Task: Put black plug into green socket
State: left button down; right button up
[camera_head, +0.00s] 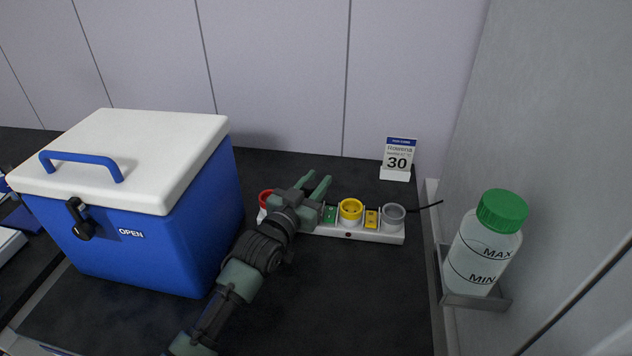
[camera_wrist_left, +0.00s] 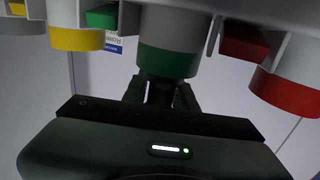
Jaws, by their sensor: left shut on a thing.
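My left gripper (camera_head: 314,185) reaches over the power strip, between its red and yellow sockets, and covers the green socket in the head view. In the left wrist view the green socket (camera_wrist_left: 168,60) shows as a grey cylinder with a green rim, right in front of the fingers. A dark shape between the fingers, which I take as the black plug (camera_wrist_left: 160,88), lies against or just short of the green rim. I cannot tell how far it is in. The gripper is shut on it. My right gripper is not in view.
The strip (camera_head: 347,236) also carries a red socket (camera_head: 265,197), a yellow socket (camera_head: 350,211) and a grey one (camera_head: 393,216). A blue cooler box (camera_head: 150,250) stands close on the left. A green-capped bottle (camera_head: 481,258) sits on the right wall.

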pick_arm(q)
jog(key=shift+f, duration=0.3)
jog(key=c, duration=1.1)
grip_release()
jog(key=shift+r, duration=0.25)
jog(key=shift+s+a, duration=0.15)
jog(key=v, duration=1.1)
jog(key=shift+s+a+r+b, duration=0.1)
jog(key=shift+s+a+b, duration=0.05)
jog(key=shift+s+b, duration=0.15)
